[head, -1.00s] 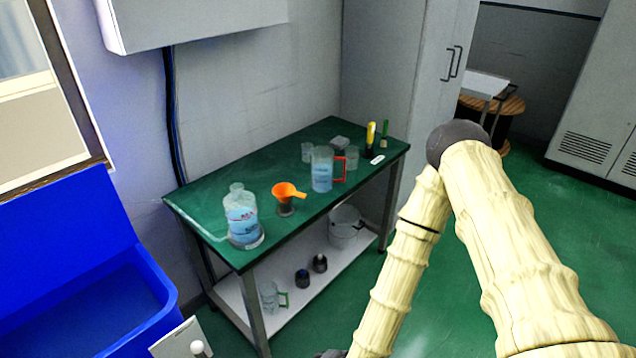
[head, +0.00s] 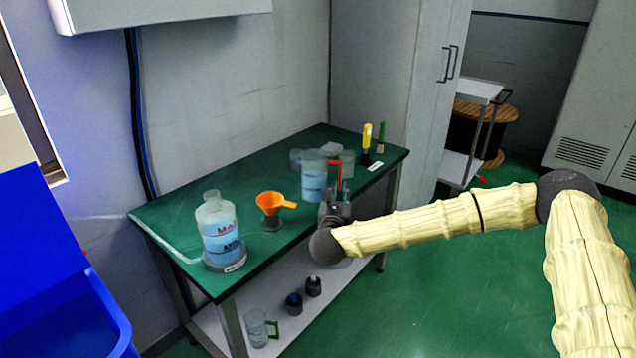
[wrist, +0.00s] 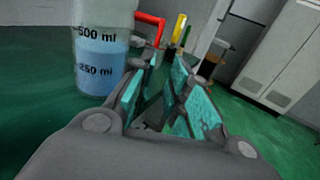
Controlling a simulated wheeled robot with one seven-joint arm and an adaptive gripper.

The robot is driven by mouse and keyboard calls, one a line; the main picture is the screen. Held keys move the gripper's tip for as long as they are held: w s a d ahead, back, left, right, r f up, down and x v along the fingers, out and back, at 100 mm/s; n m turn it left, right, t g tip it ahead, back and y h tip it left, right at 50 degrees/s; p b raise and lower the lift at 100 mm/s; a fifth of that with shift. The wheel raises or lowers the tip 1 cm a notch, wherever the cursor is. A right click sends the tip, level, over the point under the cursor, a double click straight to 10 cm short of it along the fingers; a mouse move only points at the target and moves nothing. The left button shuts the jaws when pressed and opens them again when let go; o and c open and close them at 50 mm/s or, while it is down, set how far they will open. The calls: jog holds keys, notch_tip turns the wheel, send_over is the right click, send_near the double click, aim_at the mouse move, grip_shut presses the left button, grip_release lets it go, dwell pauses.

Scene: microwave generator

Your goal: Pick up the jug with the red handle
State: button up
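The jug (head: 313,180) with the red handle (head: 338,168) stands upright on the green table top, with blue liquid inside. In the wrist view the jug (wrist: 101,65) is at the upper left, showing its 500 ml and 250 ml marks. Its red handle (wrist: 149,18) shows just beyond my fingertips, its lower part partly hidden by the left finger. My gripper (wrist: 165,78) is open, with a gap between its teal pads and nothing held. In the head view my gripper (head: 338,192) is at the table's front edge, right beside and below the handle.
An orange funnel (head: 272,202) and a large bottle of blue liquid (head: 219,230) stand left of the jug. Clear beakers (head: 347,160) and yellow and green tools (head: 367,137) are behind it. A green-handled jug (head: 257,328) is on the lower shelf.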

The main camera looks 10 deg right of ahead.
aim_at(340, 176)
jog(key=shift+a+p+x, duration=0.2)
jog(key=shift+p+x, duration=0.15)
jog(key=shift+x, duration=2.15)
jog(key=shift+a+p+x, duration=0.2)
jog(key=shift+p+x, duration=0.1)
jog(key=shift+x, duration=2.2)
jog(key=shift+w, duration=0.15)
jog(key=shift+c, duration=0.4)
grip_shut()
jog(key=shift+r, duration=0.15)
